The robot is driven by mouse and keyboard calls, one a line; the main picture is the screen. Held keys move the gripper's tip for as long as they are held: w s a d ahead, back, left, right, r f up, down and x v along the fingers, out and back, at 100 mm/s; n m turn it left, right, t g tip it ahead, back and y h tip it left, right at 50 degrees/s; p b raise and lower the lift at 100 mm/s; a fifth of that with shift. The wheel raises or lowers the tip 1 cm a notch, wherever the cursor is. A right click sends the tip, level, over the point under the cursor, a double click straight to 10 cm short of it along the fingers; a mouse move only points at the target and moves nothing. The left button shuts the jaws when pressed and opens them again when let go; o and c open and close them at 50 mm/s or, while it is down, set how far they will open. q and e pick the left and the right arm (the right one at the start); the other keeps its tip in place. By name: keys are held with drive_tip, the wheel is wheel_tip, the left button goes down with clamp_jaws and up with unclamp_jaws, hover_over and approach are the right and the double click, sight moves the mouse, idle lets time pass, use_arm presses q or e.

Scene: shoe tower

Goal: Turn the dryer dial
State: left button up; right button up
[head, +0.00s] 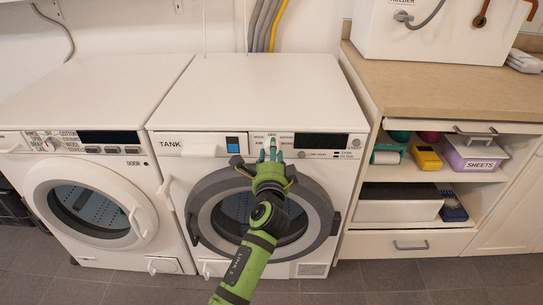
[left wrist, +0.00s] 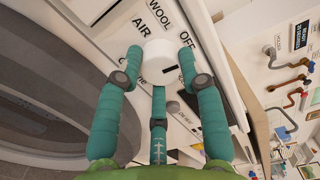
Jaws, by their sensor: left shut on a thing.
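The dryer (head: 255,90) is the white machine in the middle of the head view, with a water tank drawer and a grey round door. My left gripper (head: 270,148) is at the control panel and hides most of the dial in the head view. In the left wrist view, the teal fingers of my left gripper (left wrist: 160,68) are closed around the dial, one on each side and one below. My right gripper is in neither view.
A second white machine (head: 90,90) with its own dial stands at the left. A wooden counter (head: 440,85) with open shelves and a SHEETS box (head: 475,158) is at the right. Hoses (head: 265,25) run up the wall behind. Grey floor lies in front.

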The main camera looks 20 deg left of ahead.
use_arm(q)
drive_tip(key=shift+d+n, duration=0.15)
drive_tip(key=shift+n, duration=0.45)
drive_tip(key=o, duration=1.1)
drive_tip(key=shift+o, duration=0.2)
drive_tip(key=v, duration=1.2)
